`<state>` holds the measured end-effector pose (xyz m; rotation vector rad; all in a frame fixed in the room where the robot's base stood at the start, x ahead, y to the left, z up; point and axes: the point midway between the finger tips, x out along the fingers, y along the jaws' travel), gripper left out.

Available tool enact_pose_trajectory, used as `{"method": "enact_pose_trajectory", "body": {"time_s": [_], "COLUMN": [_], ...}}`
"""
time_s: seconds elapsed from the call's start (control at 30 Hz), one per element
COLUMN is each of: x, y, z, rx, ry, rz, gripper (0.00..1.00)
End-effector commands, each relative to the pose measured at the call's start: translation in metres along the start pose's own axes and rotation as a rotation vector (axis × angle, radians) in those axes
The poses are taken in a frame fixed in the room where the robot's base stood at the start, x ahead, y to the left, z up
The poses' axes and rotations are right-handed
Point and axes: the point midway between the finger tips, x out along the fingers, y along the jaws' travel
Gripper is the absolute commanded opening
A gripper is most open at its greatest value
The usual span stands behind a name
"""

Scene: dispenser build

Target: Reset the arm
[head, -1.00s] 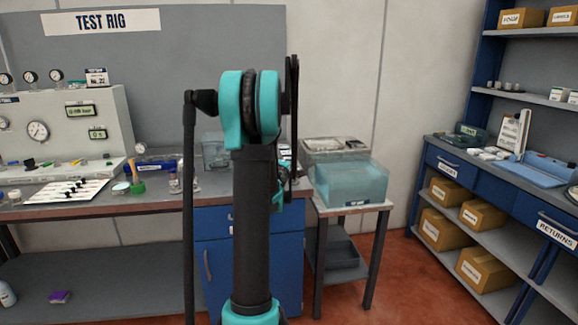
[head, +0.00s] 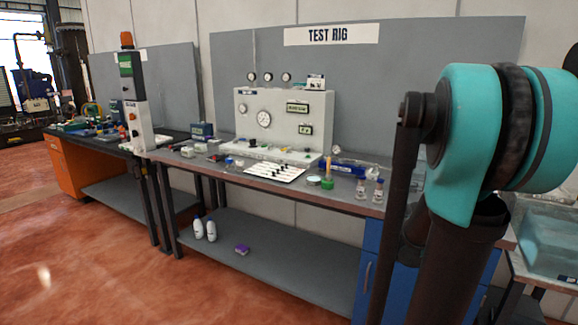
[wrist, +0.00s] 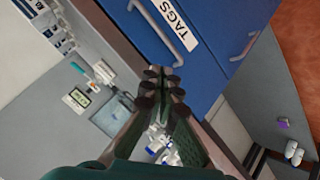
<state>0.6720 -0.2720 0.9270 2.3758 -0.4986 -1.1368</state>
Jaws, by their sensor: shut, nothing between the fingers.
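My arm (head: 500,150) stands large and close at the right of the head view, with teal and black joints. My gripper (wrist: 163,85) shows in the wrist view, its dark fingertips together and nothing between them. The gripper is not visible in the head view. In the wrist view, a blue drawer front (wrist: 225,20) with a "TAGS" label lies beyond the fingertips. I cannot tell how far the fingers are from it.
The test rig bench (head: 345,200) runs across the middle, holding a gauge panel (head: 285,120), a white sheet (head: 274,172) and small bottles. White bottles and a purple item (head: 241,249) sit on its lower shelf. Open red floor (head: 90,260) is at the left.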

Motion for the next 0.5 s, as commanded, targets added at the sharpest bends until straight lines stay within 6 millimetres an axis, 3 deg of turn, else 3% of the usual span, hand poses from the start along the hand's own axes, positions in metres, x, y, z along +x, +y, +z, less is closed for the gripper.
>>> {"method": "enact_pose_trajectory", "body": {"time_s": [0.03, 0.1, 0.3, 0.4, 0.5], "x": [-0.019, -0.043, -0.110, -0.135, -0.153], "y": [-0.030, -0.069, -0.163, -0.193, -0.212], "z": [0.011, 0.029, 0.088, 0.114, 0.131], "rx": [0.027, 0.070, 0.149, 0.166, 0.174], "ry": [-0.017, -0.054, -0.178, -0.234, -0.274], "rz": [-0.065, -0.156, -0.396, -0.482, -0.537], "gripper": [0.00, 0.00, 0.00, 0.00, 0.00]}}
